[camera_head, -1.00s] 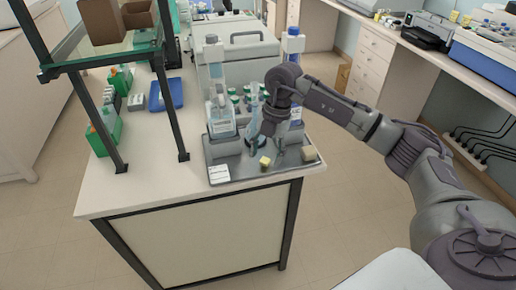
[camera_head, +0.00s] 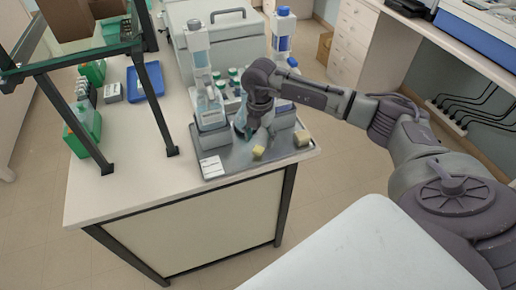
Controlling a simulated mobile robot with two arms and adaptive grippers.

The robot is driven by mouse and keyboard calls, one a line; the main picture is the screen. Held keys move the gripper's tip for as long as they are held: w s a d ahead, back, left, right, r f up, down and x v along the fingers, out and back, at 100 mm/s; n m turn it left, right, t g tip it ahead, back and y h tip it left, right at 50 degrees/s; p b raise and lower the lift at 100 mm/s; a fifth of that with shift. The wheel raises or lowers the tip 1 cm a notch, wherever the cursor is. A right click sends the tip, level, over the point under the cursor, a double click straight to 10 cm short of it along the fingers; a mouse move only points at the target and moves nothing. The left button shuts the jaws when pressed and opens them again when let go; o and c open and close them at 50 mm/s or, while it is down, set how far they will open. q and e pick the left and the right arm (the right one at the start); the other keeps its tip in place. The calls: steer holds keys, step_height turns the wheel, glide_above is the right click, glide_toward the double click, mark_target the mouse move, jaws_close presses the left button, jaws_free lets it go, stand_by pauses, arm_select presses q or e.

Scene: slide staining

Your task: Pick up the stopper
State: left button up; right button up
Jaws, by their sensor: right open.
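Two small yellowish stoppers lie near the front edge of a grey tray (camera_head: 225,163) at the bench's front corner. One stopper (camera_head: 259,152) is in the middle front, the other (camera_head: 302,138) at the right front corner. My right gripper (camera_head: 247,132) points down over the tray, just behind and left of the middle stopper. It is open and appears apart from both stoppers; its fingers are small and partly hidden by the wrist. My left gripper is not in view.
A white label card (camera_head: 211,167) lies at front left. A shelf frame (camera_head: 75,60) rises at left.

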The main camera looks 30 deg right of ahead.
mark_target(258, 149)
step_height(258, 149, down, 2)
steer(key=shift+a+p, duration=0.1)
steer(key=shift+p, duration=0.65)
steer(key=shift+w+f, duration=0.2)
steer(key=shift+f, duration=1.25)
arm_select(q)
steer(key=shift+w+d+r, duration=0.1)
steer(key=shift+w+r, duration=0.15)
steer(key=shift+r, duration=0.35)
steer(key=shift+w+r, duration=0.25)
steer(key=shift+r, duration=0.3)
arm_select(e)
steer(key=c, duration=0.9)
steer(key=shift+r, duration=0.1)
